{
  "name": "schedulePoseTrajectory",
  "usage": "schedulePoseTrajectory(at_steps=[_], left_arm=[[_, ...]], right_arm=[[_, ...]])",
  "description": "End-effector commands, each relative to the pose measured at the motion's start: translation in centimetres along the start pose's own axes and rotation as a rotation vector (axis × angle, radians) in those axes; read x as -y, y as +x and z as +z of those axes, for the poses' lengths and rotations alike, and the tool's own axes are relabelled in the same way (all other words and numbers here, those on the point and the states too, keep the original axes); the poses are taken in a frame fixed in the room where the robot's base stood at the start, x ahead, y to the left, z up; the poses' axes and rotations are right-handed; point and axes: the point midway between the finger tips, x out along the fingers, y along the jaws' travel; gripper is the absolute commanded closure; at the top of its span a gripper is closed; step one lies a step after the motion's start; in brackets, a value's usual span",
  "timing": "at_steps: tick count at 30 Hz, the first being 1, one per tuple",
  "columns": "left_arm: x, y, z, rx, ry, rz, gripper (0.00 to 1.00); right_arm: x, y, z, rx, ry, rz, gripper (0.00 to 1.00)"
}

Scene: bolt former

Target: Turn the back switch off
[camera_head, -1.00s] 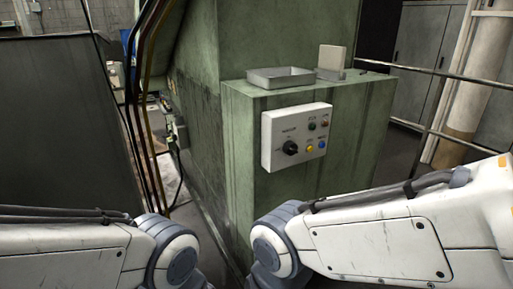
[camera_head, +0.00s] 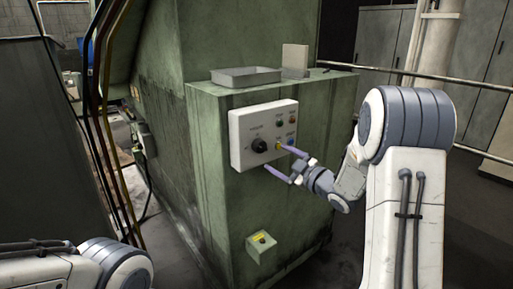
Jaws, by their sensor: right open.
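A white control panel (camera_head: 240,150) is fixed to the front of the green machine housing. It carries a black rotary switch (camera_head: 259,145) at its lower left and several small coloured buttons to the right of it. My right gripper (camera_head: 276,159) is in front of the panel's lower right part. Its two purple fingers are spread apart with nothing between them. The upper finger's tip is close to the yellow button (camera_head: 278,147); I cannot tell whether it touches. The lower finger's tip is below the switch. My left arm shows at the lower left, but its gripper is out of view.
A small yellow-topped box (camera_head: 261,246) is mounted lower on the green housing (camera_head: 215,180). A grey metal tray (camera_head: 246,77) and an upright pale plate (camera_head: 295,59) stand on its top. Cables hang at the left. A rail (camera_head: 400,73) runs behind on the right.

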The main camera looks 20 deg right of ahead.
Motion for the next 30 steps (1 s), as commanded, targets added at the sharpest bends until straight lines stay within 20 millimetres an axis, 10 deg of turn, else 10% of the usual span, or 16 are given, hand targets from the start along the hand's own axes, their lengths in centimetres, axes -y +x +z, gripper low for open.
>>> schedulePoseTrajectory(at_steps=[15, 30], left_arm=[[-0.1, -2.1, -0.1, 0.0, 0.0, 0.0, 0.5], [-0.6, -8.5, -0.5, 0.0, 0.0, 0.0, 0.5]], right_arm=[[-0.6, 8.6, -0.6, -0.026, 0.009, 0.003, 0.15], [-0.5, 8.1, -0.4, -0.025, 0.614, -0.002, 0.15]])
